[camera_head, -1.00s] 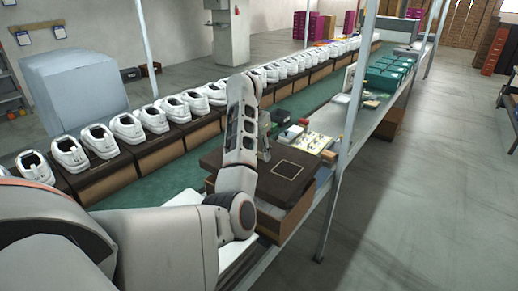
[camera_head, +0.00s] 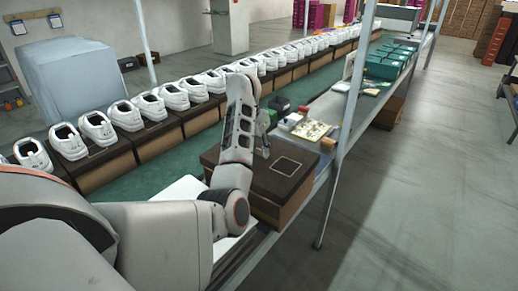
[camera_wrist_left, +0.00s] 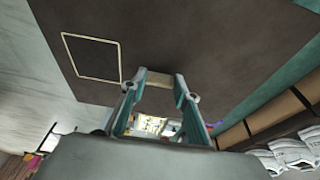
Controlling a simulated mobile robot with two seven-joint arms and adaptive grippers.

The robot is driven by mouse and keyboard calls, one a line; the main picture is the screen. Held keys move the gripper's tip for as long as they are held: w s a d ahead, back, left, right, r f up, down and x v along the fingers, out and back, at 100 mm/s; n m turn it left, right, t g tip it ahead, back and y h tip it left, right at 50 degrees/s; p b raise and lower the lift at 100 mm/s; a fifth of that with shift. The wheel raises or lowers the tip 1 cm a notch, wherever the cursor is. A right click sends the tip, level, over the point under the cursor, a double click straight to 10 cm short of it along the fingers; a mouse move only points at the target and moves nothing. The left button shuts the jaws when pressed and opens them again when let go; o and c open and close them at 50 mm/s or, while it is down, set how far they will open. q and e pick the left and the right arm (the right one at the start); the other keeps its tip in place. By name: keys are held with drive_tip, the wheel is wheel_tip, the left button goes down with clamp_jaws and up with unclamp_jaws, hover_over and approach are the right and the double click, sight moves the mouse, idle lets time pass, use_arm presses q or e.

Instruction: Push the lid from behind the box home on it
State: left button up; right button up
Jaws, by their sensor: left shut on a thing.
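The dark brown lid (camera_head: 262,177) with a thin pale square outline lies on the cardboard box (camera_head: 287,209) at the near end of the bench. It looks level and covers the top, with the brown box side showing below it at the right. My left gripper (camera_head: 263,152) is at the lid's far edge, behind the box, and is shut on the lid there. In the left wrist view the lid (camera_wrist_left: 190,45) fills the upper middle and my left fingertips (camera_wrist_left: 160,80) meet its edge. My forearm hides the box's left side. My right gripper is not in view.
White shoes (camera_head: 124,115) stand on brown boxes in a row along the green belt (camera_head: 150,179) at the left. Small items and a pale board (camera_head: 312,130) lie behind the box. A metal post (camera_head: 346,125) rises at the bench's right edge.

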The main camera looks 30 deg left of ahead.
sight(259, 157)
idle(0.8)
use_arm(q)
drive_tip(key=shift+f+b, duration=2)
drive_tip(key=shift+b, duration=0.25)
idle(0.4)
drive_tip(key=o, duration=1.1)
drive_tip(key=shift+d+r, duration=0.1)
drive_tip(key=shift+c, duration=0.2)
